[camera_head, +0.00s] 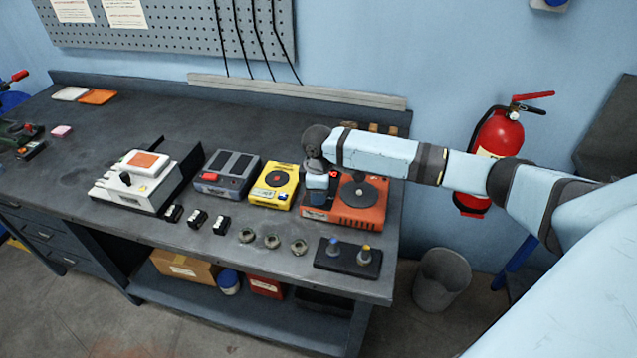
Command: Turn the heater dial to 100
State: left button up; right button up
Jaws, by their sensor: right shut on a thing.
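The heater appears to be the orange-red box (368,217) with a round dark plate on top, near the right end of the bench. My right arm reaches in from the right over this box. My right gripper (315,194) points down at the box's left side, next to the dark plate, and is shut on the heater dial. The gripper covers the dial, so its pointer and setting cannot be read. My left gripper is not in view.
A black block (348,261) with two small posts and several small round parts lie in front. A fire extinguisher (497,140) hangs behind my arm.

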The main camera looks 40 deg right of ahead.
jog(key=m+p, duration=0.1)
jog(key=p, duration=0.1)
jog(key=m+p, duration=0.2)
jog(key=p, duration=0.1)
jog(key=shift+r, duration=0.35)
jog(key=shift+f+m+p, duration=0.1)
jog(key=shift+m+p, duration=0.7)
jog(key=shift+p, duration=0.15)
jog(key=shift+f+m+p, duration=0.15)
jog(key=shift+m+p, duration=0.65)
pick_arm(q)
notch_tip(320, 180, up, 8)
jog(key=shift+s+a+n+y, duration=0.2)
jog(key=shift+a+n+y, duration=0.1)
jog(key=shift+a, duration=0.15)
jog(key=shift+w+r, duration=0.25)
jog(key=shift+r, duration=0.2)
pick_arm(e)
jog(key=o, duration=0.9)
